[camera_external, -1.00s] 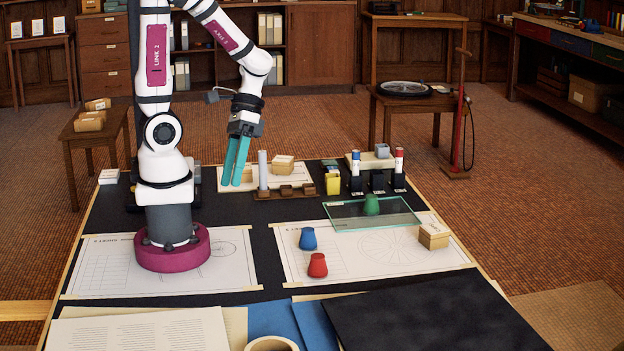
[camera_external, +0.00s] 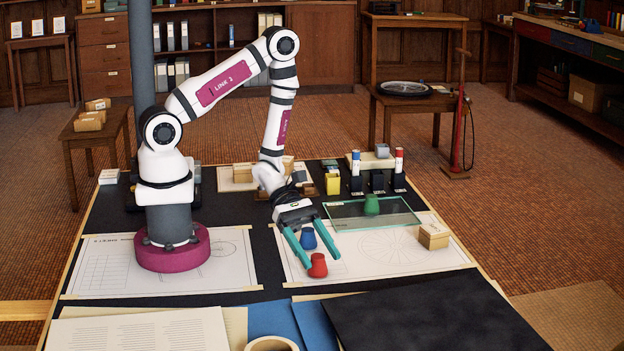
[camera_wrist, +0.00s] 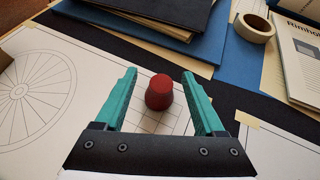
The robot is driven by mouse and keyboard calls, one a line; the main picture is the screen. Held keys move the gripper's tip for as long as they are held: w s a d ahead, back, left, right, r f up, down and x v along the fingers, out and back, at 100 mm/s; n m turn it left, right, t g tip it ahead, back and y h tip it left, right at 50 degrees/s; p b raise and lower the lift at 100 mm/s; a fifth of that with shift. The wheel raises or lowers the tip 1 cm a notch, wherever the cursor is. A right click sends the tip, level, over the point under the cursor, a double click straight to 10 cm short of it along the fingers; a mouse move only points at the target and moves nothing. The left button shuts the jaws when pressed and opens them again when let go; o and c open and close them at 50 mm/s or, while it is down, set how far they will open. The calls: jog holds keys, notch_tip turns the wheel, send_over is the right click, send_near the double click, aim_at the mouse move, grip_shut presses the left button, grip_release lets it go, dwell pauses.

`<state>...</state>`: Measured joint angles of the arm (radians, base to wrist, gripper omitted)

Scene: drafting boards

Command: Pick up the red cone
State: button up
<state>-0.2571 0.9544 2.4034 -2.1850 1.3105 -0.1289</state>
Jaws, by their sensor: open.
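The red cone (camera_external: 317,266) stands upright on the right-hand drawing sheet, near the sheet's front edge. It is blunt-topped. In the wrist view the red cone (camera_wrist: 159,92) lies between the lines of the two teal fingers, slightly beyond the middle of the gap. My gripper (camera_external: 322,262) is open and reaches down and forward toward the cone. In the wrist view my gripper (camera_wrist: 158,85) has its fingers apart, one on each side of the cone, with nothing held. Whether either finger touches the cone cannot be told.
A blue cone (camera_external: 308,239) stands just behind the red one, between the fingers in the external view. A green cone (camera_external: 371,205) is by a glass sheet (camera_external: 345,222). A small box (camera_external: 433,236) sits to the right. A tape roll (camera_wrist: 254,28) lies at the board's front.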

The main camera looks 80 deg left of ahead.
aim_at(322, 263)
jog(key=x, duration=0.4)
jog(key=shift+s+f, duration=0.15)
jog(key=shift+f, duration=0.05)
grip_shut()
